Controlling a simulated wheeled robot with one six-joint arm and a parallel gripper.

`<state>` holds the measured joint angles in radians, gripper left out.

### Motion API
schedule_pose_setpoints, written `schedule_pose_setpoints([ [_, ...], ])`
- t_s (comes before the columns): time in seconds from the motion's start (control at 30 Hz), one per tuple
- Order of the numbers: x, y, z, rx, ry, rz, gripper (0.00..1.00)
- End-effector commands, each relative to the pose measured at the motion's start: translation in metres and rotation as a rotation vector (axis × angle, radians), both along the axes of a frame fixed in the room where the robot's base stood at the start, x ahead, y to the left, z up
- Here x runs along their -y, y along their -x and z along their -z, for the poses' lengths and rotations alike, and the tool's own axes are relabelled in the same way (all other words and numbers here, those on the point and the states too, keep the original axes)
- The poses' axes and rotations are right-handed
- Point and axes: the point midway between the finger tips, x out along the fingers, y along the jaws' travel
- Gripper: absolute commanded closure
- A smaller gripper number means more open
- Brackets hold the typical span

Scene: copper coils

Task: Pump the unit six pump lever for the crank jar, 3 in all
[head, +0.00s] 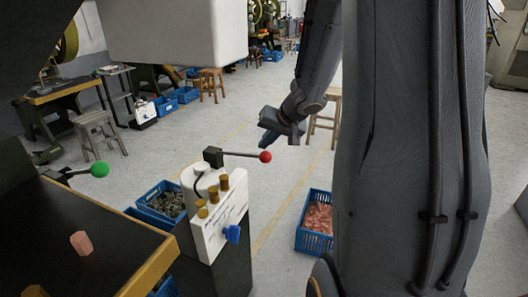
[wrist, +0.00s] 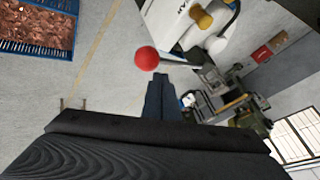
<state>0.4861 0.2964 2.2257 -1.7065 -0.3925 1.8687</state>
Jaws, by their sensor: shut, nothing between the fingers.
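The pump lever is a dark rod ending in a red ball (head: 265,156), sticking out level to the right from a black block on top of the white pump unit (head: 222,222). In the wrist view the red ball (wrist: 147,58) shows just beyond my fingertips. My gripper (head: 266,140) is shut and empty, its tips pointing down just above the red ball; I cannot tell whether they touch it. The closed fingers also show in the wrist view (wrist: 161,84). No unit number is legible, and I cannot tell which part is the crank jar.
A green-knobbed lever (head: 99,169) stands by the dark bench (head: 60,235) at left, which holds a pink block (head: 81,243). Blue crates of dark parts (head: 165,200) and copper pieces (head: 316,218) flank the unit. Stools stand farther back. Floor between is clear.

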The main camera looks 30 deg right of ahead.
Motion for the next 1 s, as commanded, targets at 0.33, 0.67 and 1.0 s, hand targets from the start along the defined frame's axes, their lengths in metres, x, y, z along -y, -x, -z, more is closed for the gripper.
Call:
schedule_pose_setpoints([
  [0.33,0.0002,0.0001,0.001,0.0,0.0,0.0,1.0],
  [0.67,0.0005,0.0005,0.0046,0.0,0.0,0.0,1.0],
  [1.0,0.0006,0.001,0.0086,-0.001,-0.001,0.0,1.0],
])
